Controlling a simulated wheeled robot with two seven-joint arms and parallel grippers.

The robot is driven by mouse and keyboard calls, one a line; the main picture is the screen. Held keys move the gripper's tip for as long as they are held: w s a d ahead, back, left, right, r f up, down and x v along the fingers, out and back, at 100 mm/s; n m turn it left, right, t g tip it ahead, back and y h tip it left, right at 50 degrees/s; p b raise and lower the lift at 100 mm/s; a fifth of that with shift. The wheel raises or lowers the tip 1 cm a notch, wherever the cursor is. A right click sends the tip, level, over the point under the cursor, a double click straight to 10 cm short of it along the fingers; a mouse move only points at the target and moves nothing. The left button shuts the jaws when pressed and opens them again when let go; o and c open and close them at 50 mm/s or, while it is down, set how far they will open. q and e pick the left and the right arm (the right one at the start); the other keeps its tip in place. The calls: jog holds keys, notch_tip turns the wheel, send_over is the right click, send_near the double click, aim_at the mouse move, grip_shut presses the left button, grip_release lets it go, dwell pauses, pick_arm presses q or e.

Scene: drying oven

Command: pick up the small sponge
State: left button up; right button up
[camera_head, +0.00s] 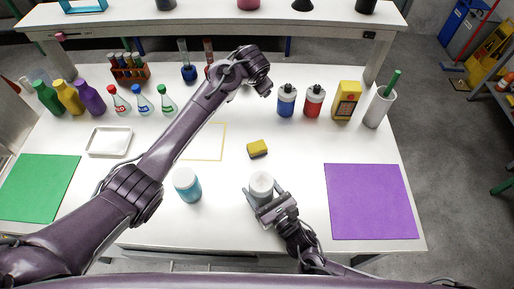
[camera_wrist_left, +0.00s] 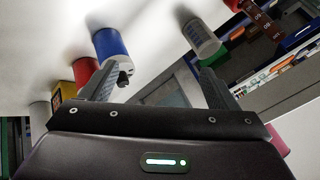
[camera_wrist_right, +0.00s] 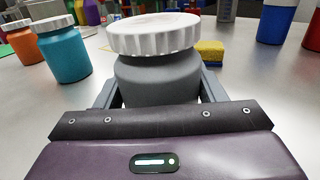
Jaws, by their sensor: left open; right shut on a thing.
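The small sponge (camera_head: 257,148), yellow with a dark underside, lies on the white table near the middle. It also shows in the right wrist view (camera_wrist_right: 210,50), beyond the jar. My right gripper (camera_head: 266,202) is shut on a grey jar with a white lid (camera_wrist_right: 155,75), which looks upright, in front of the sponge. My left gripper (camera_wrist_left: 158,88) is open, with nothing between its fingers. In the head view the left arm reaches across the table, its end above and behind the sponge.
A teal jar (camera_head: 187,185) stands left of the held jar. Blue (camera_head: 287,101) and red (camera_head: 314,101) bottles and a yellow container (camera_head: 346,101) stand behind right. A purple mat (camera_head: 370,202) lies right, a green mat (camera_head: 40,187) left. The table around the sponge is clear.

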pick_arm(q)
jog(key=s+f+n+g, duration=0.3)
jog(key=s+n, duration=0.1)
jog(key=n, duration=0.2)
jog(key=n+g, duration=0.4)
jog(key=n, duration=0.4)
send_over(257, 146)
jog(key=f, duration=1)
jog(key=shift+s+d+f, duration=0.1)
jog(key=shift+d, duration=0.1)
jog(key=shift+a+f, duration=0.2)
jog(key=shift+f, duration=2.4)
jog(key=c, duration=1.1)
jog(key=shift+r, duration=0.15)
notch_tip(257, 146, up, 10)
jog(key=shift+f, duration=0.1)
